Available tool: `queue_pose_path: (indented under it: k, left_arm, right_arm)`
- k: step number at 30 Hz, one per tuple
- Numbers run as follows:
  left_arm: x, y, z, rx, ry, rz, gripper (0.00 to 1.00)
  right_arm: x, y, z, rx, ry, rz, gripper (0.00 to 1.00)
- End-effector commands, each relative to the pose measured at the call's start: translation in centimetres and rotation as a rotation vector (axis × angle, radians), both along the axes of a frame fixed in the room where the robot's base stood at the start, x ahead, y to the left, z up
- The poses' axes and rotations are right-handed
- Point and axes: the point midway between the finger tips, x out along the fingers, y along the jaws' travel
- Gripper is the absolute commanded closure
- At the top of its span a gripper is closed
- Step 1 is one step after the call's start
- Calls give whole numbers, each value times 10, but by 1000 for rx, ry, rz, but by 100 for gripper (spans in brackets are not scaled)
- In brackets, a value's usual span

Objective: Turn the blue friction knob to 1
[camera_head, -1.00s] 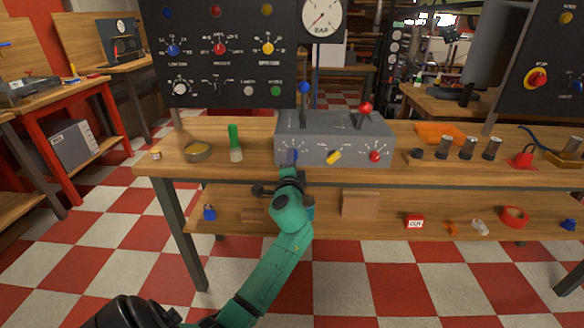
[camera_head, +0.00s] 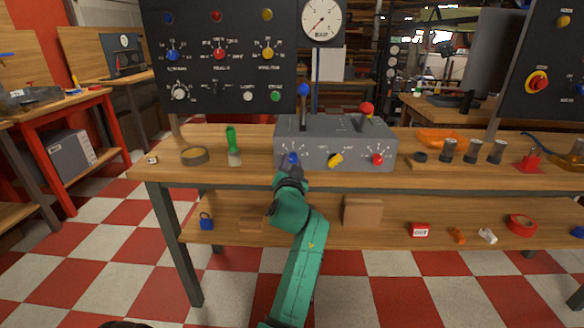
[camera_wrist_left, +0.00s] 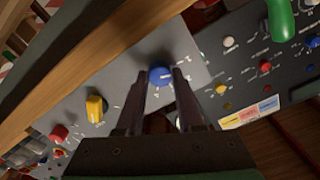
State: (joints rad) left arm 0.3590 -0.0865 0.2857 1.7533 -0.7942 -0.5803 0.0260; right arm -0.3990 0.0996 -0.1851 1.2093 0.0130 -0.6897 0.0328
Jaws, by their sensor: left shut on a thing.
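The blue knob (camera_head: 294,157) is at the left of the front face of the grey control box (camera_head: 335,125). It also shows in the left wrist view (camera_wrist_left: 160,76), with pale scale marks on the panel around it. I cannot read where its pointer stands. My left gripper (camera_head: 291,167) reaches it from the front and below. In the left wrist view its two fingers (camera_wrist_left: 162,84) are closed on either side of the knob. My right gripper is not in view.
A yellow knob (camera_head: 335,160) and a red knob (camera_head: 377,159) sit right of the blue one. Two levers rise from the box top. A lower shelf (camera_head: 330,226) lies beneath.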

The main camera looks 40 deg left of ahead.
Motion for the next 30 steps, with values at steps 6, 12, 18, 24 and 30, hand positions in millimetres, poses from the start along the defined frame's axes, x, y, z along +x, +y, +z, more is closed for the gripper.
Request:
queue_pose_path:
  k: [6, 12, 18, 24, 30]
  left_arm:
    - [0, 0, -2, -75, -54, 0, 100]
    - [0, 0, -1, -104, -75, 0, 100]
    - [0, 0, -1, -108, -79, 0, 100]
    - [0, 0, -1, -107, -79, 0, 100]
    - [0, 0, 0, -106, -79, 0, 33]
  right_arm:
    - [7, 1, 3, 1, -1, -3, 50]
    - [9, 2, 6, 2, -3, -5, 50]
    - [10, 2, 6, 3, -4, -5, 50]
    - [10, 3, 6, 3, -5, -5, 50]
    - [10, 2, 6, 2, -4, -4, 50]
